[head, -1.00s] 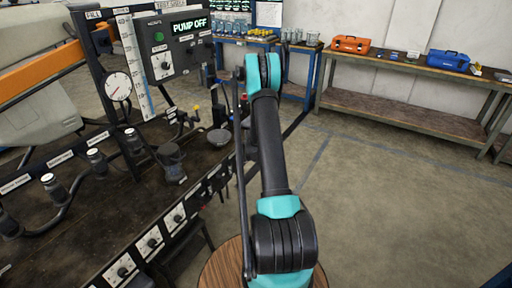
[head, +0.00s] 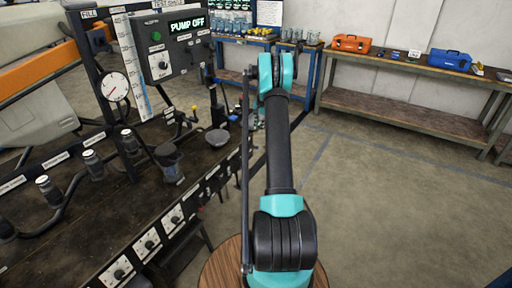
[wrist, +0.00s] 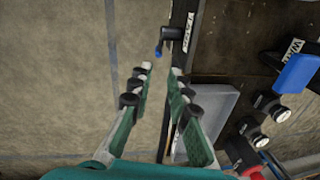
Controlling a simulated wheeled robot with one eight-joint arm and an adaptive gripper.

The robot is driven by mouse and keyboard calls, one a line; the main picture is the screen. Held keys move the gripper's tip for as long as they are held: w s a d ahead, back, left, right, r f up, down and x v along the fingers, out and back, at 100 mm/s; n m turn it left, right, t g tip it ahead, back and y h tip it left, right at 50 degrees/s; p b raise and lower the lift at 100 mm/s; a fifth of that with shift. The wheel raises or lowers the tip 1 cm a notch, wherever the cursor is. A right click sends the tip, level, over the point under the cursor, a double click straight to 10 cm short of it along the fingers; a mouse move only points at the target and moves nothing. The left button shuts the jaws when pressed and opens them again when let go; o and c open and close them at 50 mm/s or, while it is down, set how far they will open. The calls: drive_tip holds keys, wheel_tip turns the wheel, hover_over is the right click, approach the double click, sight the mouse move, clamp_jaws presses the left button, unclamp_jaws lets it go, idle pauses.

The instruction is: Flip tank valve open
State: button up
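My gripper (wrist: 160,88) is open and empty in the wrist view, its two teal fingers apart with floor between them. I cannot tell for certain whether this is the tank valve. In the head view my arm hides the gripper. A yellow-handled fitting (head: 194,109) stands on the bench there.
In the wrist view a grey tray (wrist: 208,112), a blue handle (wrist: 298,73) and black-and-silver fittings (wrist: 281,113) lie right of the fingers. In the head view the control box (head: 174,45) reads PUMP OFF, beside a round gauge (head: 114,87). Floor at right is clear.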

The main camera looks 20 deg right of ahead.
sight(253, 147)
drive_tip(key=f, duration=0.5)
drive_tip(key=w+f, duration=0.1)
drive_tip(key=f, duration=0.3)
drive_tip(key=w+a+f, duration=0.1)
drive_tip(key=f, duration=0.4)
drive_tip(key=shift+a+f, duration=0.1)
drive_tip(key=shift+f, duration=0.2)
clamp_jaws()
